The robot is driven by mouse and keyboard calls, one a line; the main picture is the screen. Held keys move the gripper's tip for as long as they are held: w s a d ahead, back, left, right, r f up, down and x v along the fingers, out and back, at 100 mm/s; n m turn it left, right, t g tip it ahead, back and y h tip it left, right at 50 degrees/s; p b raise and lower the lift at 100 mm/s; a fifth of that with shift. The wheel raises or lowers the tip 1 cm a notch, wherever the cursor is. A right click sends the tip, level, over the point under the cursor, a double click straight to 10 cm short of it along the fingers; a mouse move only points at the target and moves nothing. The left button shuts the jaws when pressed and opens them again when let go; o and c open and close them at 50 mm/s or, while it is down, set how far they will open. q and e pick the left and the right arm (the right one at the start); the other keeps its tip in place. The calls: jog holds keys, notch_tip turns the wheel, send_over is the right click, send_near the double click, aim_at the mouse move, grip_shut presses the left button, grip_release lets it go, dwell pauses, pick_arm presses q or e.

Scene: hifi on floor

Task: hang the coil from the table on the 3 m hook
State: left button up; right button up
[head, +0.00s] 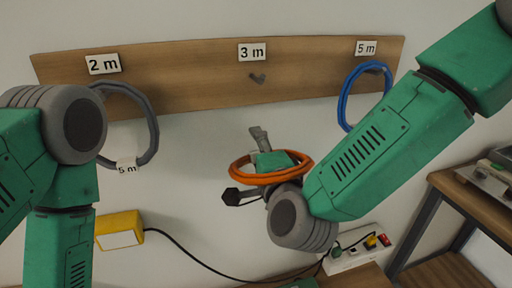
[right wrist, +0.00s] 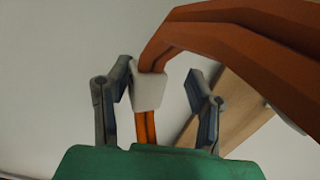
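The orange coil (head: 240,175) is in mid-air in front of the wall, below the board, lying nearly flat around my right gripper (head: 260,139). In the right wrist view, the fingers of the right gripper (right wrist: 158,92) stand apart. The coil's orange strand (right wrist: 145,125) and its white tag (right wrist: 149,88) lie between them, close to the left finger, with a gap to the right finger. The 3 m hook (head: 258,78) is bare under its 3 m label (head: 252,52), above the coil. My left gripper is out of view; only its arm shows.
A grey coil (head: 149,112) with a 5 m tag hangs under the 2 m label (head: 103,64). A blue coil (head: 344,96) hangs under the 5 m label (head: 366,48). A yellow box (head: 119,228), a power strip (head: 352,254) and a bench (head: 462,192) are lower down.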

aim_at(277, 181)
jog(key=shift+d, duration=0.15)
jog(key=shift+d, duration=0.15)
jog(key=shift+s+d, duration=0.1)
jog(key=shift+s, duration=0.2)
jog(key=v, duration=1)
notch_tip(277, 181, down, 7)
jog(key=s+b, duration=0.1)
jog(key=b, duration=0.5)
dwell(0.4)
jog(key=shift+s+d+r, duration=0.1)
dwell(0.4)
